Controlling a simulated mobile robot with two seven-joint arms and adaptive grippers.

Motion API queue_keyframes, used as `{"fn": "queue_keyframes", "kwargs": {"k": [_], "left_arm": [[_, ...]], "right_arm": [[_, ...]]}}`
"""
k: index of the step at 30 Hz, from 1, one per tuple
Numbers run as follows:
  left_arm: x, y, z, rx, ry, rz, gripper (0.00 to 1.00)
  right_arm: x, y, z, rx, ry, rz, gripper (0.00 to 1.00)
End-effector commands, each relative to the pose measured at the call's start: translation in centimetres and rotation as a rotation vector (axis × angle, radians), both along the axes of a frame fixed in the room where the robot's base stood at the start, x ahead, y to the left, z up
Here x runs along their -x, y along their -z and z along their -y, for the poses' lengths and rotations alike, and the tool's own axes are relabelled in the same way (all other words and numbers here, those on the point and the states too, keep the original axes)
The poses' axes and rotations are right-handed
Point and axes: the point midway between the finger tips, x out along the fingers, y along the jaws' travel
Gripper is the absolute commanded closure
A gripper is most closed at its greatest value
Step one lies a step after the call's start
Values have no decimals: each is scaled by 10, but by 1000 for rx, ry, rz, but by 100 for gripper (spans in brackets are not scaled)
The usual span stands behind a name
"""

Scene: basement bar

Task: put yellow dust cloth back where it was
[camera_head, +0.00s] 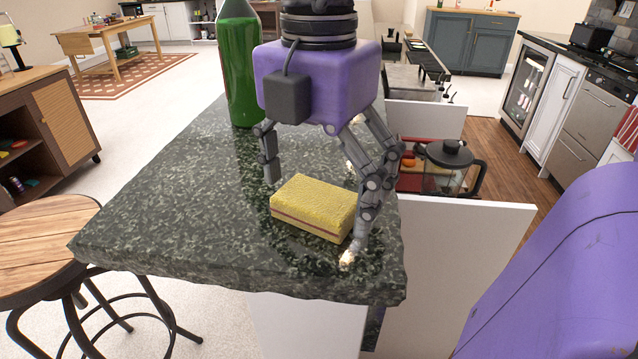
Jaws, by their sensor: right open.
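The yellow dust cloth (312,205) looks like a thick sponge-like block with a thin dark reddish band along its side. It lies flat on the dark speckled stone counter (190,205), near the front end. My right gripper (309,222) points down over it with its fingers spread wide. One finger is beyond the block's left end and the other stands at its right end, partly covering that end. I cannot tell whether either finger touches it. My left gripper is not in view.
A green bottle (240,70) stands on the counter close behind my right gripper, to the left. A glass pot with a black lid (448,165) is on a lower surface to the right. A wooden stool (45,245) stands at the left. The counter's left part is clear.

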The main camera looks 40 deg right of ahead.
Motion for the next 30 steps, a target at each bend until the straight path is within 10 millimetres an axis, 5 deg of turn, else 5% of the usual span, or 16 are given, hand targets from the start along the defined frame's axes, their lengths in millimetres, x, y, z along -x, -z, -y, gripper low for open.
{"fn": "queue_keyframes", "kwargs": {"k": [8, 21, 30], "left_arm": [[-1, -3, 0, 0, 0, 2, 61], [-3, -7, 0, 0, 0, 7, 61], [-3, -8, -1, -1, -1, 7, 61]], "right_arm": [[0, -10, 0, 0, 1, 2, 8], [0, -98, 0, 0, 2, 2, 8], [0, -124, 0, 0, 1, 1, 8]]}}
